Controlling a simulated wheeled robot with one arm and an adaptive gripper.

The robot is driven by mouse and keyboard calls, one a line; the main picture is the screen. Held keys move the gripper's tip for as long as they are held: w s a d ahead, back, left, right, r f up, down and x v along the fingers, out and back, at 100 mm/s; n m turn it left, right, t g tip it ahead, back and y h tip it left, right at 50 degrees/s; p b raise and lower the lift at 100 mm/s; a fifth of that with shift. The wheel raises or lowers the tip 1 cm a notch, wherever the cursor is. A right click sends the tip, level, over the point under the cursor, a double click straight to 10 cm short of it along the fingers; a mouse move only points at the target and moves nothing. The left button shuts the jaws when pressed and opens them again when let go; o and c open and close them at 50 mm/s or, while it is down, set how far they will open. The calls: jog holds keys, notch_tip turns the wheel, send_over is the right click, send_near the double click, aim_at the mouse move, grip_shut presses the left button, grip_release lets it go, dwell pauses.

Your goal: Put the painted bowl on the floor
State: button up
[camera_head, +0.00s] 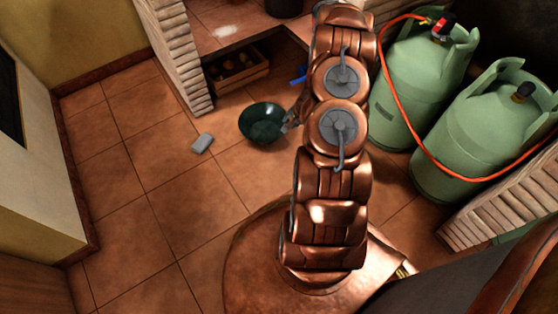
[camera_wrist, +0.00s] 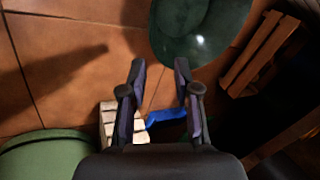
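The painted bowl (camera_head: 259,122) is dark green and shows in the head view just left of my arm, over the floor tiles (camera_head: 205,195). Its opening faces up. Whether it rests flat on the floor or sits slightly above it, I cannot tell. In the wrist view the bowl (camera_wrist: 200,25) is at the top, cut off by the frame edge. My gripper (camera_wrist: 160,68) has its two fingers apart with a clear gap between them. The right fingertip overlaps the bowl's near rim in the picture; contact is unclear. In the head view my arm partly hides the gripper beside the bowl's right side.
A small grey block (camera_head: 202,143) lies on the floor left of the bowl. A wooden crate (camera_head: 240,78) stands behind, under the brick counter. A blue object (camera_head: 298,75) is near my arm. Green gas cylinders (camera_head: 410,95) with an orange hose stand right. The left floor is open.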

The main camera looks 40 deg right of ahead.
jog(key=s+a+r+n+g+h, duration=0.1)
jog(key=s+a+r+n+g, duration=0.3)
jog(key=r, duration=0.8)
jog(key=s+a+r+n+h, duration=0.15)
jog(key=a+r, duration=0.35)
jog(key=r, duration=0.7)
jog(key=s+a+r+n+g, duration=0.1)
jog(key=s+a+r+n, duration=0.2)
jog(key=s+a+r, duration=0.2)
jog(key=s+a+r+n+g+y, duration=0.1)
jog(key=s+a+r, duration=0.4)
jog(key=s+a, duration=0.5)
jog(key=s+a+r+n+g+y, duration=0.1)
jog(key=s+a+r+n+g, duration=0.1)
jog(key=s+a+r+n, duration=0.3)
jog(key=s+a, duration=0.3)
jog(key=s, duration=0.3)
jog(key=shift+a+r+g, duration=0.2)
jog(key=shift+r+g, duration=0.05)
jog(key=shift+g, duration=0.05)
jog(key=shift+n+y, duration=0.25)
notch_tip(320, 180, up, 40)
jog(key=w+t+p, duration=0.1)
jog(key=p, duration=3.7)
jog(key=shift+d+t, duration=0.15)
jog(key=shift+t, duration=0.25)
